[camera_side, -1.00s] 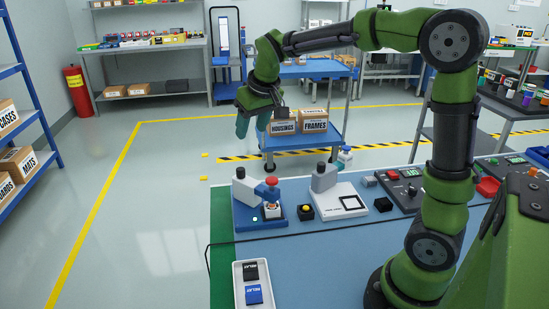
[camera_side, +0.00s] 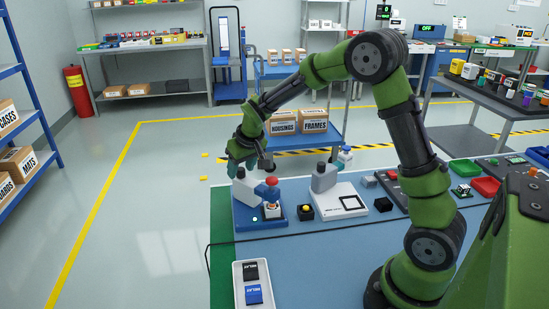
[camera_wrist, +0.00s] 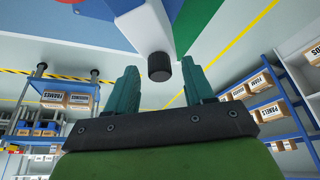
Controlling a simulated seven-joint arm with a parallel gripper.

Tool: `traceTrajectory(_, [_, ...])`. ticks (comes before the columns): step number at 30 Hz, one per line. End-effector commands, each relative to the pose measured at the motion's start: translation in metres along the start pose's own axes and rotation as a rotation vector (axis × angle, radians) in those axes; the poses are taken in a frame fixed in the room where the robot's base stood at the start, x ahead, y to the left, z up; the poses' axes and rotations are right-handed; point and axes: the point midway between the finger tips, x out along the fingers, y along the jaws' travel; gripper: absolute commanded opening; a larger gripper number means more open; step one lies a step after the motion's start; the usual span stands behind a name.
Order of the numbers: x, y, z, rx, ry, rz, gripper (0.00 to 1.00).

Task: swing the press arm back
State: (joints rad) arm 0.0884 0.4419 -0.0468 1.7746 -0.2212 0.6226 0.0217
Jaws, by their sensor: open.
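The press has a blue base (camera_side: 240,220) with a small lit lamp, a pale upright (camera_side: 244,191) and a blue press arm (camera_side: 263,191) with a red knob on top. The press arm lies over a small part (camera_side: 272,210) on the base. My gripper (camera_side: 242,166) is open at the upright's top, partly hiding it. In the wrist view, my gripper's teal fingers (camera_wrist: 161,80) stand apart. A dark round cap (camera_wrist: 158,66) on the end of a pale body (camera_wrist: 146,27) shows between their tips. I cannot tell whether a finger touches it.
A white tray (camera_side: 239,290) with relays lies in front. A blue cart (camera_side: 330,146) with boxes stands behind.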

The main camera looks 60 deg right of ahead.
Motion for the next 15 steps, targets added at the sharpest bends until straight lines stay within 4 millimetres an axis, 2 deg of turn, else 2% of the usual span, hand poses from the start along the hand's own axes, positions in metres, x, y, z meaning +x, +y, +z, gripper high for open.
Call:
traceTrajectory(6, [0.0, -0.0001, -0.0002, 0.001, 0.0, 0.0, 0.53])
traceTrajectory(15, [-0.0003, 0.0, -0.0001, 0.001, 0.0, 0.0, 0.07])
